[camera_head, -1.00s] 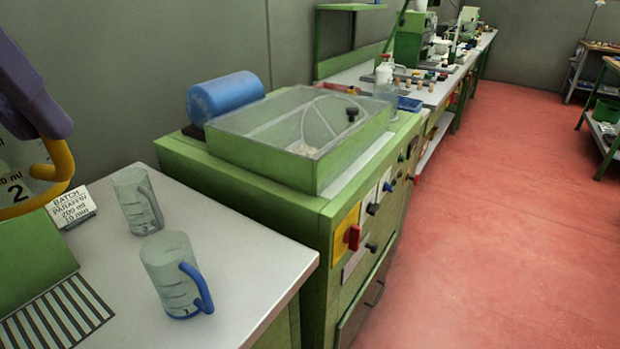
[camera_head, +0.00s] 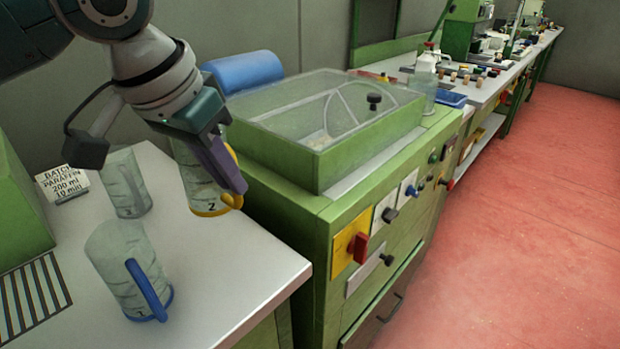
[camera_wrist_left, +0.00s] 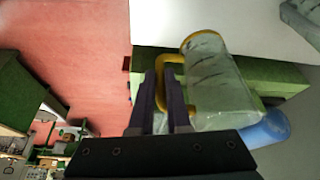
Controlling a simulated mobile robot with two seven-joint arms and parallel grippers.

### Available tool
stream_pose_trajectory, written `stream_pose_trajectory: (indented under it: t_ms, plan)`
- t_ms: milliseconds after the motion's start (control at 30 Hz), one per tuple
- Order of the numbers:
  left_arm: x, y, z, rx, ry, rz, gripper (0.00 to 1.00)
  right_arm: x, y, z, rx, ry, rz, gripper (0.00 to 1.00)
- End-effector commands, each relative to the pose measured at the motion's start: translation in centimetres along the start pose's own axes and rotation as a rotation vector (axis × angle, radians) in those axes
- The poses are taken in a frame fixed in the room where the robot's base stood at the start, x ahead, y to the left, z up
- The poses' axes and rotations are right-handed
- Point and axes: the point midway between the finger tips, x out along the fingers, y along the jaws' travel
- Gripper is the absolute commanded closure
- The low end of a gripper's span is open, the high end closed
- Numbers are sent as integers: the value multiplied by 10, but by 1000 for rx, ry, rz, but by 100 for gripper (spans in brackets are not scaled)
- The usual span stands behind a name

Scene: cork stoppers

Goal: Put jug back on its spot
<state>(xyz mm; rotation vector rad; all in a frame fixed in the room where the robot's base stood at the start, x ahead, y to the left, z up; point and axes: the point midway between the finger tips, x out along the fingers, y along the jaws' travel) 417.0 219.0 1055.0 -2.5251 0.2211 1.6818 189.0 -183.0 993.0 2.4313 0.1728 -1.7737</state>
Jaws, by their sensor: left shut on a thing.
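My left gripper (camera_head: 225,165) is shut on the yellow handle of a clear jug (camera_head: 194,180) marked 2. The jug has a yellow base and is roughly upright over the far right part of the grey bench top (camera_head: 215,260). I cannot tell whether its base touches the bench. In the left wrist view the fingers (camera_wrist_left: 165,82) straddle the handle, and the jug body (camera_wrist_left: 222,88) is just to their right. A grey-handled jug (camera_head: 122,185) and a blue-handled jug (camera_head: 115,262) stand on the bench, left of the held jug.
A batch paraffin card (camera_head: 62,186) stands at the back left by a green block (camera_head: 18,215) and a striped grille (camera_head: 35,300). A green machine with a clear lid (camera_head: 315,125) and a blue cylinder (camera_head: 243,72) borders the bench. The bench's front right is clear.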

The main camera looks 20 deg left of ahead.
Motion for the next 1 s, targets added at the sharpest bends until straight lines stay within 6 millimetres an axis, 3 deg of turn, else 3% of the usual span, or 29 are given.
stream_pose_trajectory:
  t_ms: [33, 133, 600, 1000]
  plan:
    - [16, 0, 8, -2, -5, -1, 100, 4, 0, 1, 1, 0, -1, 50]
    - [36, 0, 16, -1, -2, 1, 100, 6, -1, 2, 1, 0, -2, 50]
    - [90, 1, 38, 0, 0, 0, 100, 16, -2, 5, 3, 0, -3, 50]
    - [96, 1, 40, 0, 2, 0, 100, 17, -1, 5, 3, 1, -2, 50]
